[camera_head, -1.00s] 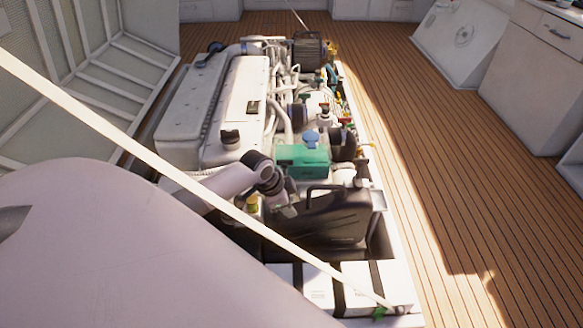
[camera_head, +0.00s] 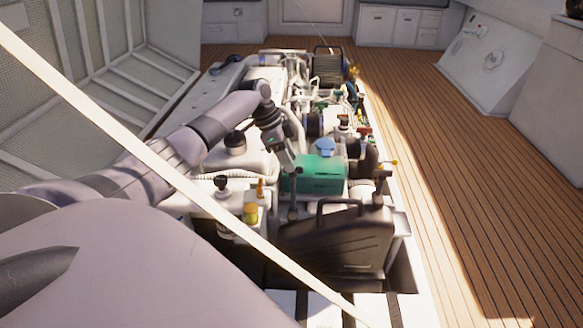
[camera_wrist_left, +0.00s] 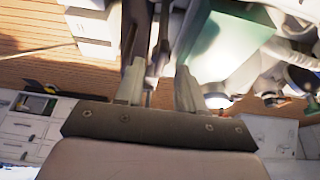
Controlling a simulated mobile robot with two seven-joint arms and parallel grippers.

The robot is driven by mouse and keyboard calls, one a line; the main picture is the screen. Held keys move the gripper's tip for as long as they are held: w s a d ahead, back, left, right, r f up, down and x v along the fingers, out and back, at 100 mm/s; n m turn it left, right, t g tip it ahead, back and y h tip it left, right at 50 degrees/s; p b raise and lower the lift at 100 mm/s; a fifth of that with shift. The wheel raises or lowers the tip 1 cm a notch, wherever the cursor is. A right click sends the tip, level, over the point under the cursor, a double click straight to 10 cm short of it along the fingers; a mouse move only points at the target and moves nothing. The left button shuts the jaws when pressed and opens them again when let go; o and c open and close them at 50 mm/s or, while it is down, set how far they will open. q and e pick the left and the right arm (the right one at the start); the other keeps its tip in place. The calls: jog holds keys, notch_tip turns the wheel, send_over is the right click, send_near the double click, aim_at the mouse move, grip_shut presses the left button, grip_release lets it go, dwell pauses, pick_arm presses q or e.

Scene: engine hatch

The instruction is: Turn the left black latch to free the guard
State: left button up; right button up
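The black guard (camera_head: 338,243) with a handle on top stands upright at the near end of the engine. The left black latch (camera_head: 292,203) is a small upright post with a dark knob at the guard's left end. A similar right latch (camera_head: 380,188) stands at its right end. My left gripper (camera_head: 288,168) points down just above the left latch. In the left wrist view its two fingers (camera_wrist_left: 158,90) are apart, with a thin dark part showing between and beyond them. I cannot tell whether they touch the latch. My right gripper is not in view.
A green box (camera_head: 315,175) with a blue cap sits close to the right of my left gripper. A pale strut (camera_head: 150,155) crosses the near view. The wooden deck (camera_head: 480,210) is clear at right.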

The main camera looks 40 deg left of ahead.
pick_arm(q)
jog(key=shift+x, duration=1.05)
grip_shut()
